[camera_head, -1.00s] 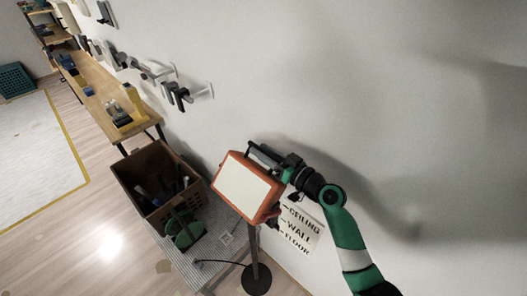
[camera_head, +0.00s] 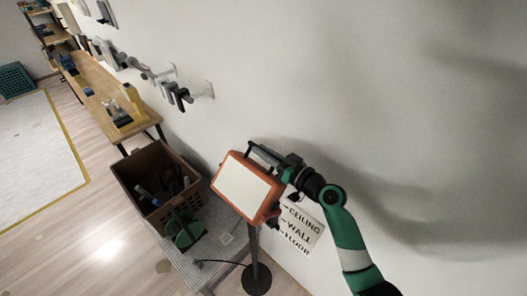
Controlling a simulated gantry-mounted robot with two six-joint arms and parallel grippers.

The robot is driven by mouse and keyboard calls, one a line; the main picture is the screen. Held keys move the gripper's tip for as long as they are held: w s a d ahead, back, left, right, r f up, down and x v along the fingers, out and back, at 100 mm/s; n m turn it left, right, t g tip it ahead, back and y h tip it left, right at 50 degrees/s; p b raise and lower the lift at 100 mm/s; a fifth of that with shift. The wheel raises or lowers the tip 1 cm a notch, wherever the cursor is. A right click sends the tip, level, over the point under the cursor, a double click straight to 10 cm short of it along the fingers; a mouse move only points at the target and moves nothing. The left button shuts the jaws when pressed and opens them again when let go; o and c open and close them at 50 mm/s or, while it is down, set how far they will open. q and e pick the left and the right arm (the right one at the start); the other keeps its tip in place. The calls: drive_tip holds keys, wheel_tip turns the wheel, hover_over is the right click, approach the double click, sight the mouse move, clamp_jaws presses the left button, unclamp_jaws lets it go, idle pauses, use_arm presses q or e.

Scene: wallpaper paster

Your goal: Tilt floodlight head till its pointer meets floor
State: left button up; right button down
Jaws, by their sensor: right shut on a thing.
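The floodlight head (camera_head: 243,187) is an orange-framed box with a pale panel, tilted on a dark stand (camera_head: 256,262) with a round base. A label plate (camera_head: 301,229) behind it reads CEILING, WALL, FLOOR from top to bottom. A small red part (camera_head: 273,214), perhaps the pointer, shows at the head's lower right side near the plate; which mark it meets is too small to tell. My right gripper (camera_head: 270,157) is at the head's upper edge, shut on its dark handle (camera_head: 262,153). My left gripper is not in view.
A brown crate (camera_head: 137,204) with tools stands left of the floodlight, near a green object (camera_head: 187,233) on a grey ridged platform (camera_head: 212,254). A wooden bench (camera_head: 95,98) runs along the wall. The wall at right is bare.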

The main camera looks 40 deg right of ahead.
idle(0.6)
drive_tip(key=shift+s+a+r+n+b, duration=0.1)
drive_tip(key=shift+a+r+n+b, duration=0.25)
drive_tip(key=shift+a+n, duration=0.2)
drive_tip(key=shift+r+n, duration=0.1)
drive_tip(key=shift+n, duration=0.15)
drive_tip(key=c, duration=0.8)
unclamp_jaws()
drive_tip(key=s+d, duration=0.2)
drive_tip(key=s, duration=0.9)
drive_tip(key=shift+s+b, duration=0.25)
drive_tip(key=shift+b, duration=0.2)
